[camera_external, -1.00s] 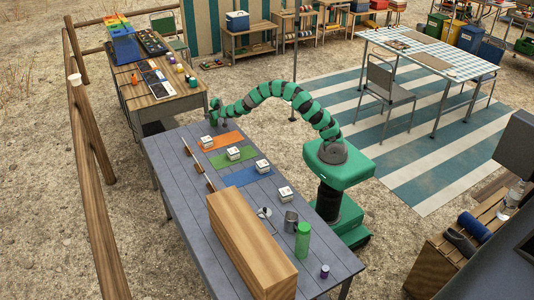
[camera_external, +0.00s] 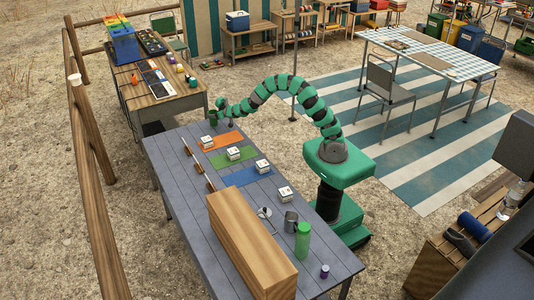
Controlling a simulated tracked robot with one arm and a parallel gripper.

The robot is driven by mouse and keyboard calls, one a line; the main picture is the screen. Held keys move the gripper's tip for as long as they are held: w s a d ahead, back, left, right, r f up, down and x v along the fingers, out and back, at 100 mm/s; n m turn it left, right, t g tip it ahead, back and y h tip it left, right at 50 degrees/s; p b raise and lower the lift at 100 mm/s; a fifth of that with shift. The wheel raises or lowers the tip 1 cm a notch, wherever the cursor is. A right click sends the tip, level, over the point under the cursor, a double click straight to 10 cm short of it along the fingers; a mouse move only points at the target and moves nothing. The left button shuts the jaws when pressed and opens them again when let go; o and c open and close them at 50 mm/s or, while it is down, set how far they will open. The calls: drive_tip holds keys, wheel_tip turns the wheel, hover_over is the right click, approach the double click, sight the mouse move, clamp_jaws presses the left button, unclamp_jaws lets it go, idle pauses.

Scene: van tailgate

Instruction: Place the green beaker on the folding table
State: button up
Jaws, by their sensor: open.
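A small dark green cup-like thing, which looks like the green beaker (camera_external: 213,118), stands at the far end of the grey slatted table (camera_external: 172,165). It is too small to make out well. My gripper (camera_external: 220,106) is open, just above and to the right of it. I cannot tell whether the fingers still touch it. My green and black arm arches over from my base on the right side of this table. I cannot tell from the picture which table is the folding one; another table (camera_external: 432,55) with a checked cloth stands at the back right.
Orange, green and blue mats with white boxes (camera_external: 234,153) lie on the grey table. A long wooden box (camera_external: 245,240), a grey mug (camera_external: 291,221) and a tall green bottle (camera_external: 303,240) stand at its near end. A wooden table (camera_external: 165,100) stands behind left.

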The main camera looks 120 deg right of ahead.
drive_tip(key=v, duration=0.6)
drive_tip(key=shift+a+r+p, duration=0.15)
drive_tip(key=shift+a+p, duration=0.05)
drive_tip(key=shift+p, duration=0.25)
drive_tip(key=shift+s, duration=0.1)
drive_tip(key=w+a+r+n+t+y, duration=0.25)
drive_tip(key=w+a+r+t, duration=0.35)
drive_tip(key=w+a+r, duration=0.75)
drive_tip(key=w+a+r+n+t+y, duration=0.2)
drive_tip(key=w+a+r, duration=0.1)
drive_tip(key=a+r, duration=0.45)
drive_tip(key=w+a+r+n+t+y, duration=0.1)
drive_tip(key=w+a+r+n+y, duration=0.15)
drive_tip(key=a+r, duration=0.5)
drive_tip(key=s+a+r+n+t+y, duration=0.1)
drive_tip(key=s+a+r+n+y, duration=0.1)
drive_tip(key=a+r, duration=0.7)
drive_tip(key=s+a+r+n+t+y, duration=0.1)
drive_tip(key=s+a+r+n+y, duration=0.15)
drive_tip(key=a+r, duration=0.65)
drive_tip(key=s+a+r+n, duration=0.2)
drive_tip(key=s+a+r, duration=0.5)
drive_tip(key=s+a, duration=0.4)
drive_tip(key=shift+s+r+g+y, duration=0.25)
drive_tip(key=shift+s+g+y, duration=0.05)
drive_tip(key=shift+y, duration=0.15)
